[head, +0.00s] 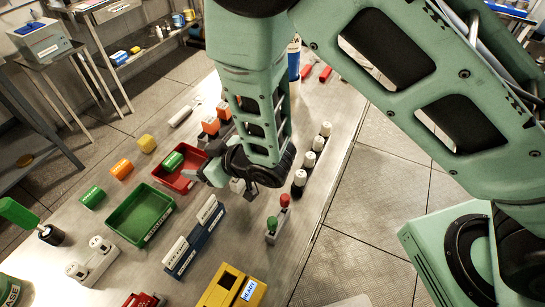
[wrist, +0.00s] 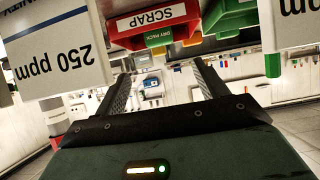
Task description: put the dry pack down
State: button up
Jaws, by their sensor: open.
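A green pack (head: 173,160) lies in the red tray (head: 188,181) in the head view. In the wrist view a green pack (wrist: 159,36) with a small label reading DRY PACK shows by the red SCRAP tray (wrist: 152,19). My gripper (wrist: 163,80) is open, with nothing seen between its two dark fingers. In the head view my gripper is beside the right end of the red tray, partly hidden by my own wrist. I cannot tell its height above the table.
A green tray (head: 141,214) stands in front of the red tray. White cards in a blue holder (head: 196,240) stand close to my gripper; a 250 ppm card (wrist: 55,55) looms in the wrist view. Several white-capped bottles (head: 309,159) line the right. Orange (head: 121,168) and yellow (head: 147,143) blocks lie left.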

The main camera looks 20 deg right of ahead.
jog(key=s+d+r+m+g+h, duration=0.1)
jog(key=s+d+r+g+h, duration=0.7)
jog(key=s+d+r, duration=0.9)
jog(key=s+d, duration=0.1)
jog(key=s, duration=0.3)
jog(key=shift+s+d+m, duration=0.2)
jog(key=shift+d+m, duration=0.2)
